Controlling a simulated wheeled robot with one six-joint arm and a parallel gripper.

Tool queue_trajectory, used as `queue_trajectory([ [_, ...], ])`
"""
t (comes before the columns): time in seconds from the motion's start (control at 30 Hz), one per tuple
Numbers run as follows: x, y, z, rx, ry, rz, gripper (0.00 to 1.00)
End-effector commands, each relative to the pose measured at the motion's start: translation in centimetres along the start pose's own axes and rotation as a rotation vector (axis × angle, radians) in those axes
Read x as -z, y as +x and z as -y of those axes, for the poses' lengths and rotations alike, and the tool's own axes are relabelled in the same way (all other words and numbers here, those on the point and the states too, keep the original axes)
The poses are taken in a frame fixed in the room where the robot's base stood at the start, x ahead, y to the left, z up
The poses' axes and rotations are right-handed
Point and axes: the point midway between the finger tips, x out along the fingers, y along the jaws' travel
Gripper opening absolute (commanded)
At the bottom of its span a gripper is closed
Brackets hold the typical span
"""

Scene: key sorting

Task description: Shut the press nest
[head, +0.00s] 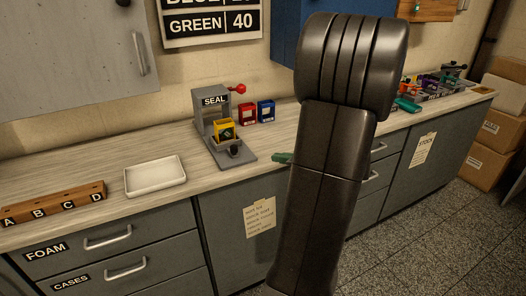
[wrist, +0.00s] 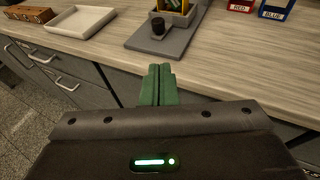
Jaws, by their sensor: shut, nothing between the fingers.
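The grey press marked SEAL (head: 214,101) stands on the counter in the head view, with a red-tipped lever at its top right. A yellow box (head: 226,131) with something green on or in it sits low in the press, by the uprights. A dark knob (head: 235,148) stands at the front of the press's grey base; in the wrist view the knob (wrist: 158,27) is ahead of my fingers. My gripper (wrist: 159,72) has green fingers, shut together and empty, near the counter's front edge, short of the base. In the head view my arm hides most of it. I cannot tell how far out the nest stands.
A red box (head: 248,112) and a blue box (head: 266,111) stand right of the press. A white tray (head: 155,177) and a wooden rack (head: 52,205) lie to the left. Bare counter (wrist: 100,50) lies between tray and press. Coloured items crowd the right end.

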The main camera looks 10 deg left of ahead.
Motion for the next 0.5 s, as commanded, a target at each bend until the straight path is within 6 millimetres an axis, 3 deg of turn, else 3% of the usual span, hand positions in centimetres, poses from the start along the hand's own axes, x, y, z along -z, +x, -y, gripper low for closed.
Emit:
queue_trajectory([
  [0.17,0.2,2.5,-0.2,-0.006,-0.002,-0.001,0.00],
  [0.5,0.2,9.6,-0.2,-0.006,-0.004,-0.002,0.00],
])
